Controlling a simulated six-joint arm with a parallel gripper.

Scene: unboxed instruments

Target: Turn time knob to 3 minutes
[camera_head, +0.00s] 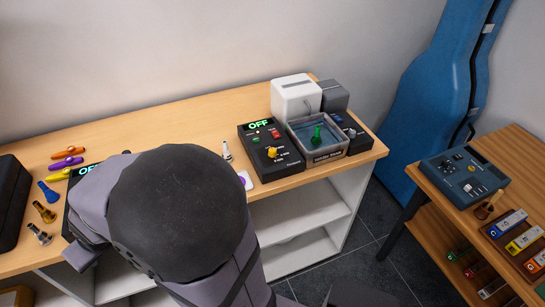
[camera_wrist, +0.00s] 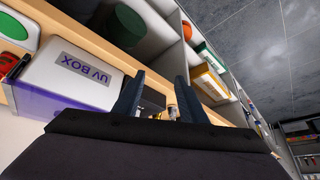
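A black control box (camera_head: 285,163) with a lit green OFF display stands on the bench in the head view. It has a yellow knob (camera_head: 272,152), small red and green buttons, and labels too small to read. Another lit OFF display (camera_head: 86,170) shows at the left, its unit mostly hidden by my arm. I cannot tell which unit carries the time knob. My gripper (camera_wrist: 160,84) is open in the wrist view, with fingers apart and no knob visible between them. A white box labelled UV BOX (camera_wrist: 72,76) lies left of the fingers. The fingers are hidden in the head view.
Coloured instruments (camera_head: 66,163) lie at the left. Bare bench (camera_head: 180,118) runs behind my arm. A blue case leans at the right.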

